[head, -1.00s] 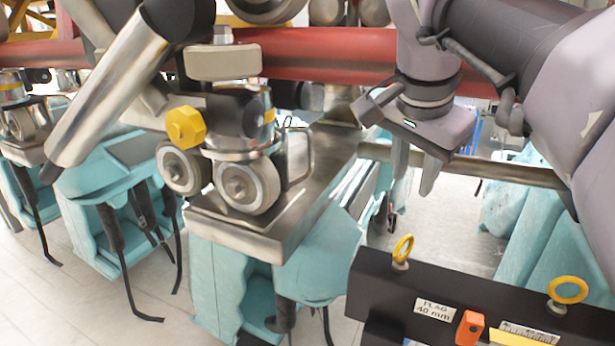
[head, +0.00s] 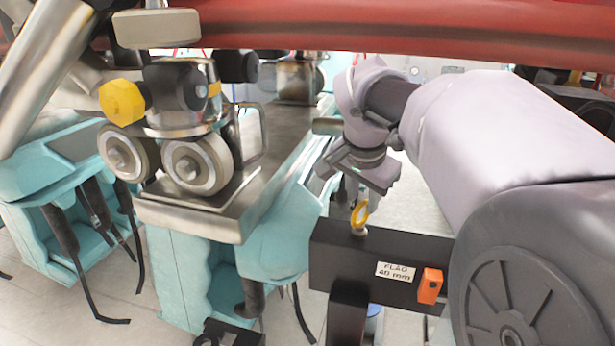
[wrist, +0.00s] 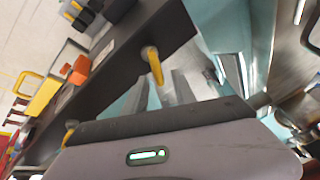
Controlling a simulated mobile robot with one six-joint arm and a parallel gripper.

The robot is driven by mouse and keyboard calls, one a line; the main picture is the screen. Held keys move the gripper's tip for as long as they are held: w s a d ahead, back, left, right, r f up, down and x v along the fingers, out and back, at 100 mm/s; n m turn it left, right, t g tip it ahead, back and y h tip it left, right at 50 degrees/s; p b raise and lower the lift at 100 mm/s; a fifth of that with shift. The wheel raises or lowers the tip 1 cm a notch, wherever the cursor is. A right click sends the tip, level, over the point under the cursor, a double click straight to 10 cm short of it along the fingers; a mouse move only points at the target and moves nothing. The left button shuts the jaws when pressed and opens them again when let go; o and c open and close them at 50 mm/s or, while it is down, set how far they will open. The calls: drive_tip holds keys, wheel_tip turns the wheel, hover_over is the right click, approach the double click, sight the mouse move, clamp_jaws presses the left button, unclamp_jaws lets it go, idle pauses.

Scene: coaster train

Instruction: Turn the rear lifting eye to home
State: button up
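A yellow lifting eye (head: 360,213) stands upright at the left end of the black bar (head: 335,262) in the head view. My gripper (head: 349,192) points down just above and behind the first eye.
An orange block (head: 430,286) and a "FLAG 40 mm" label (head: 395,271) are on the bar's front. A wheeled coaster bogie (head: 170,150) stands on a metal plate to the left. A red rail (head: 400,35) crosses above. Teal supports (head: 190,275) stand below the plate.

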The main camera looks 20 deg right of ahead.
drive_tip(key=shift+c, duration=0.3)
clamp_jaws()
drive_tip(key=shift+m, duration=0.6)
drive_tip(key=shift+w+a+m+g+h, duration=0.15)
drive_tip(key=shift+m+g+h, duration=0.35)
drive_tip(key=shift+m, duration=0.6)
drive_tip(key=m+g, duration=0.1)
drive_tip(key=m, duration=0.1)
drive_tip(key=shift+w+r+m+h, duration=0.1)
drive_tip(key=shift+m+h, duration=0.3)
drive_tip(key=m+g+p, duration=0.1)
drive_tip(key=m, duration=0.1)
drive_tip(key=shift+w+a+m, duration=0.1)
drive_tip(key=shift+w+m, duration=0.05)
drive_tip(key=shift+m, duration=0.15)
drive_tip(key=shift+w+m+g+p, duration=0.15)
drive_tip(key=shift+m+g+p, duration=0.85)
drive_tip(key=shift+m, duration=0.7)
